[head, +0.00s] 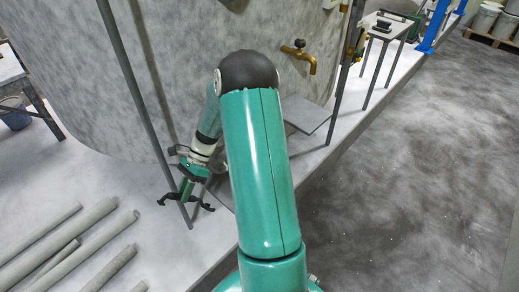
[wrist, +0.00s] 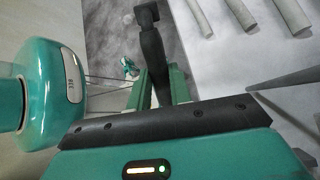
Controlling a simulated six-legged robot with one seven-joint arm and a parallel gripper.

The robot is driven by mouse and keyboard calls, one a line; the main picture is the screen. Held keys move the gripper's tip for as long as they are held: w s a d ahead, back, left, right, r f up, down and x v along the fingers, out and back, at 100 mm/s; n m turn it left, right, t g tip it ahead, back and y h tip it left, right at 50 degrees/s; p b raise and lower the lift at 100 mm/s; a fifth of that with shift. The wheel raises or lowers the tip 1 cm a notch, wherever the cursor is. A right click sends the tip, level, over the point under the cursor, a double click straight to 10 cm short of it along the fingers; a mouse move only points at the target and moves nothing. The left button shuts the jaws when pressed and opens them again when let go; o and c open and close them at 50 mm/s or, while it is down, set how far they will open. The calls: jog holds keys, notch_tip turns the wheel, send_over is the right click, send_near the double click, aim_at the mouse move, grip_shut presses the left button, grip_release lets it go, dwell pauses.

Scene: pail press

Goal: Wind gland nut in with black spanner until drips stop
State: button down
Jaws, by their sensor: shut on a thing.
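My gripper (head: 187,188) is low beside the big grey vessel, left of my arm's upper link. In the wrist view its two green fingers (wrist: 160,90) are shut on the black spanner (wrist: 150,45). The spanner points away from the wrist, with its head at the top of the picture. In the head view dark ends of the spanner (head: 205,206) show beside the fingers. The spanner looks clear of any nut. I cannot make out the gland nut or any drips in either view.
A brass tap (head: 300,54) sticks out of the grey vessel (head: 180,50). A thin dark post (head: 143,90) stands close to my gripper. Several grey pipes (head: 60,245) lie at lower left. A small stand (head: 388,28) holds dark items. The floor at right is clear.

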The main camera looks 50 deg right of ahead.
jog(key=s+d+r+m+t+h, duration=0.1)
jog(key=s+d+m+t+h, duration=0.2)
jog(key=d+m+t, duration=0.3)
jog(key=s+d+r+m+t+h, duration=0.2)
jog(key=s+d+m+t+h, duration=0.2)
jog(key=d, duration=0.7)
jog(key=s+d+r+m+t+h, duration=0.1)
jog(key=s+d+m+t+h, duration=0.2)
jog(key=d+m+t, duration=0.5)
jog(key=shift+s+d+r+m+t+h, duration=0.2)
jog(key=shift+s+d+m+t+h, duration=0.3)
jog(key=shift+m, duration=0.6)
jog(key=shift+w, duration=0.15)
jog(key=shift+r, duration=0.15)
jog(key=shift+w+d, duration=0.15)
jog(key=shift+w, duration=0.95)
jog(key=shift+w+d, duration=0.15)
jog(key=shift+w, duration=1.65)
jog(key=shift+w+d, duration=0.1)
jog(key=shift+w, duration=0.4)
